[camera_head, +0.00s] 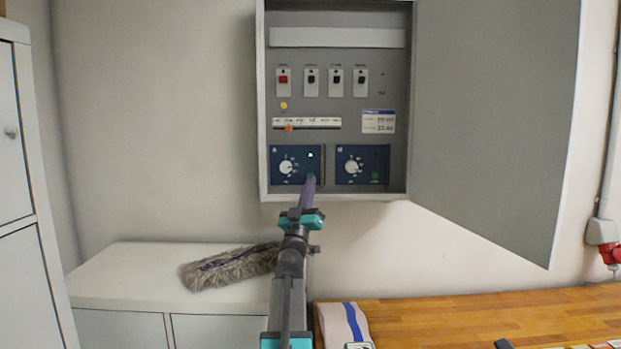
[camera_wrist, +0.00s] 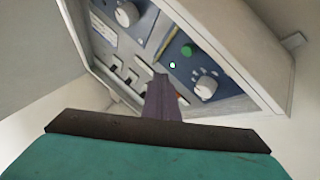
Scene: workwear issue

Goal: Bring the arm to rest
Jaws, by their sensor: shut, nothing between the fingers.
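My gripper (camera_head: 309,182) is shut and empty. Its purple-grey fingers point up at the lower part of an open wall cabinet (camera_head: 264,120). In the head view the fingertips overlap the lower right of the left dial module (camera_head: 280,153), near its green spot; I cannot tell whether they touch it. In the wrist view the closed fingers (camera_wrist: 161,82) stand in front of the panel, with a lit green lamp (camera_wrist: 172,65) and a green button (camera_wrist: 186,50) just beyond them. My arm reaches up from the bottom of the head view.
The cabinet door (camera_head: 495,110) hangs open to the right. Below, a grey fluffy duster (camera_head: 225,270) lies on a white cupboard (camera_head: 120,275). A wooden worktop (camera_head: 450,315) with a blue-striped cloth (camera_head: 345,322) is at the right. A tall locker (camera_head: 20,200) stands left.

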